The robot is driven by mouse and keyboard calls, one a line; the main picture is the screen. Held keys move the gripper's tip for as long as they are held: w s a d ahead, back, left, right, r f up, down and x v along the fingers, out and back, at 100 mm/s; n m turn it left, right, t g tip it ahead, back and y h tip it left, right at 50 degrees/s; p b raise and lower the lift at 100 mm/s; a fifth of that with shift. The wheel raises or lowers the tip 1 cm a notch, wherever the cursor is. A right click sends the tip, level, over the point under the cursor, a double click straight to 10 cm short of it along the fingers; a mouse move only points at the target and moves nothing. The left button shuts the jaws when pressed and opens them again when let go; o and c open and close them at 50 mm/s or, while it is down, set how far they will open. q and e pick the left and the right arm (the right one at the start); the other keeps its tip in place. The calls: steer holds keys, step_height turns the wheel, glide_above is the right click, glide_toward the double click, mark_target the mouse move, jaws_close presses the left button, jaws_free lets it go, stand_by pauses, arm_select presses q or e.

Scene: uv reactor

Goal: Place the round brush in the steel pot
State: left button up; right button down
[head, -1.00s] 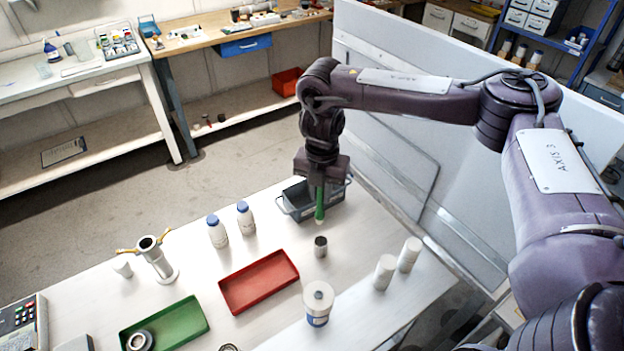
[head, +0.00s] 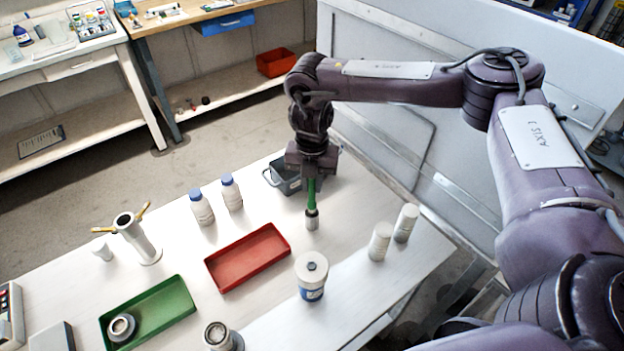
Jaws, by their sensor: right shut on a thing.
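The round brush (head: 311,194) has a green handle and hangs upright below my right gripper (head: 311,176), which is shut on it. My left gripper is not in view.
A grey bin (head: 286,180) stands just behind my right gripper. A red tray (head: 248,257), two blue-capped bottles (head: 203,208) and a white jar (head: 311,270) stand nearby. Two white cylinders (head: 380,242) are to the right. A green tray (head: 150,312) lies front left.

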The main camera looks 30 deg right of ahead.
mark_target(312, 196)
steer(key=shift+f+b, duration=1.85)
steer(key=shift+f, duration=0.75)
steer(key=c, duration=1.3)
jaws_free()
steer(key=shift+o, duration=0.2)
steer(key=shift+r+p, duration=0.1)
steer(key=shift+p, duration=0.3)
